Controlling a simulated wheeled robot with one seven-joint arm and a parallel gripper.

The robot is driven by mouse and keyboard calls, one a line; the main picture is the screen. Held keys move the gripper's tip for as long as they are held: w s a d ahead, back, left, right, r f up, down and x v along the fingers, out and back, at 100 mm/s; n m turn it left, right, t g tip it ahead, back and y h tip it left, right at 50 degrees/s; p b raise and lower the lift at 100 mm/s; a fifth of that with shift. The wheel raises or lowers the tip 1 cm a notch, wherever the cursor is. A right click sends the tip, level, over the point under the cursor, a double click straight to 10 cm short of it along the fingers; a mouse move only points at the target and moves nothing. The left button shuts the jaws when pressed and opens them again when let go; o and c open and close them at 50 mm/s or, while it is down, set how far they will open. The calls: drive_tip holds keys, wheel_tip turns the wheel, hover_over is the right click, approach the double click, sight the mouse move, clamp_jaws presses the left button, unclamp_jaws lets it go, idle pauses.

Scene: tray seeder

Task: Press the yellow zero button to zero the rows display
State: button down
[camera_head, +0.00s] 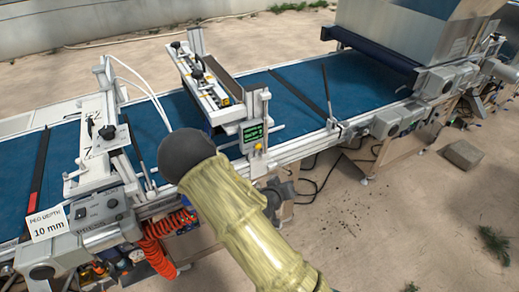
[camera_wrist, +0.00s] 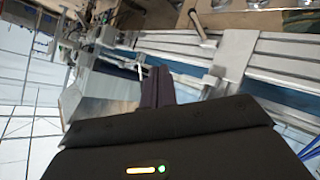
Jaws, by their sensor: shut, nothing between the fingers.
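A small dark display with green digits (camera_head: 253,132) stands on a post at the near rail of the blue belt, mid-picture in the head view; its digits are too small to read. A small yellow button (camera_head: 258,147) shows just below it. My arm, in a pale yellow sleeve with a dark rounded end, reaches up to the left of the display in the head view; my gripper's fingers cannot be made out there. In the wrist view my gripper (camera_wrist: 157,88) shows as dark fingers, closed together and empty. I cannot make out the button in the wrist view.
The blue conveyor belt (camera_head: 290,95) runs across the line. A seeder bar (camera_head: 205,82) with black knobs spans it left of the display. A peg depth sign (camera_head: 47,224) and grey control box (camera_head: 100,212) stand at left. A large metal hopper (camera_head: 415,35) stands at right.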

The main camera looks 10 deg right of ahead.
sight(258, 146)
drive_tip(key=w+a+r+n+t+h, duration=0.1)
drive_tip(key=w+a+r+n+t, duration=0.2)
drive_tip(key=t, duration=0.4)
drive_tip(key=shift+w+a+r+n+b, duration=0.25)
drive_tip(key=shift+w+n+b, duration=0.2)
drive_tip(key=shift+n, duration=0.35)
drive_tip(key=w+a+b, duration=0.2)
drive_tip(key=w, duration=0.6)
drive_tip(key=shift+w+a, duration=0.2)
drive_tip(key=shift+a, duration=0.1)
drive_tip(key=shift+w, duration=0.1)
idle(1.1)
drive_tip(key=shift+w+a+b, duration=0.1)
drive_tip(key=shift+w+b, duration=0.15)
drive_tip(key=shift+b, duration=0.15)
